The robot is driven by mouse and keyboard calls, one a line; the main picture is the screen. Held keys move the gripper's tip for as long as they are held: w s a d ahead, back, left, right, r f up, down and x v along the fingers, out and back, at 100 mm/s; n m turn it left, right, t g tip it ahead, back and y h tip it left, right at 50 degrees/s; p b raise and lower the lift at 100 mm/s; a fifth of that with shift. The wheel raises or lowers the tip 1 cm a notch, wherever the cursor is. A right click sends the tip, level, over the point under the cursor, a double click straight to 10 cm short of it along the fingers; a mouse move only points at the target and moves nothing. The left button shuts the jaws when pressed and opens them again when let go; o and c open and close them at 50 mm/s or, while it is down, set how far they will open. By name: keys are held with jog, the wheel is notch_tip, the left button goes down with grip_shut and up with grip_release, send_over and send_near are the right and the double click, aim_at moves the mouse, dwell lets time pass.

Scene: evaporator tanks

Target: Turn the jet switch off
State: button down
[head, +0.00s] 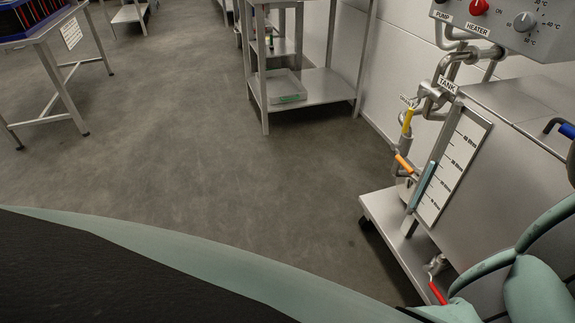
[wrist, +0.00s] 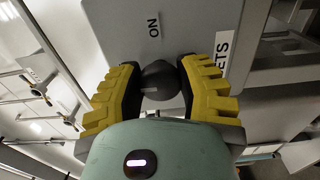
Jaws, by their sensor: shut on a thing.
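In the wrist view, the jet switch is a dark round knob (wrist: 162,82) on a grey panel (wrist: 120,30). A white label ending in "ETS" (wrist: 222,52) is to its right, and the word "ON" (wrist: 154,24) is above it, turned sideways. My gripper (wrist: 159,72) has its yellow ridged fingers on either side of the knob and is shut on it. A faint light mark shows on the knob's left part; its exact direction is hard to tell. The head view does not show the jet switch or my gripper.
In the head view, a control box (head: 510,22) with pump and heater knobs is above a steel tank (head: 520,110) at right. Pipes with yellow and orange handles are beside it. A steel shelf (head: 320,85) stands behind. The grey floor (head: 190,150) is open.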

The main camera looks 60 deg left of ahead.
jog(key=c, duration=0.5)
grip_release()
jog(key=shift+s, duration=0.2)
jog(key=v, duration=1.1)
jog(key=shift+s, duration=0.25)
jog(key=shift+a, duration=0.15)
dwell(0.6)
